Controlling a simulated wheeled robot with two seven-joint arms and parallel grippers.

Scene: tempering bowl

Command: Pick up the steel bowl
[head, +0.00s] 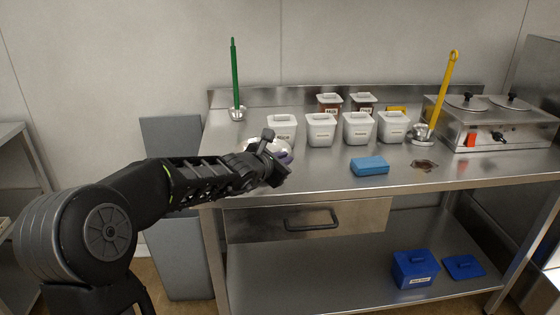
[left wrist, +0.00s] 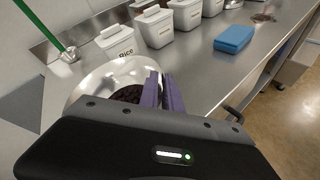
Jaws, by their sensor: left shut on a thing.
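The steel bowl (left wrist: 92,82) stands at the left end of the steel table, with dark pieces in it. In the head view the bowl (head: 279,144) is mostly hidden behind my left gripper (head: 284,158). In the left wrist view the two purple fingers of my left gripper (left wrist: 163,92) are at the bowl's right edge, shut on its rim. Whether the bowl's base touches the table is hidden. My right gripper is in neither view.
White lidded containers (head: 321,130) stand in a row behind the bowl. A green-handled tool (head: 235,80) stands at the back left. A blue block (head: 369,166) lies to the right, and a two-lid warmer (head: 490,120) stands at the far right. The front table strip is mostly clear.

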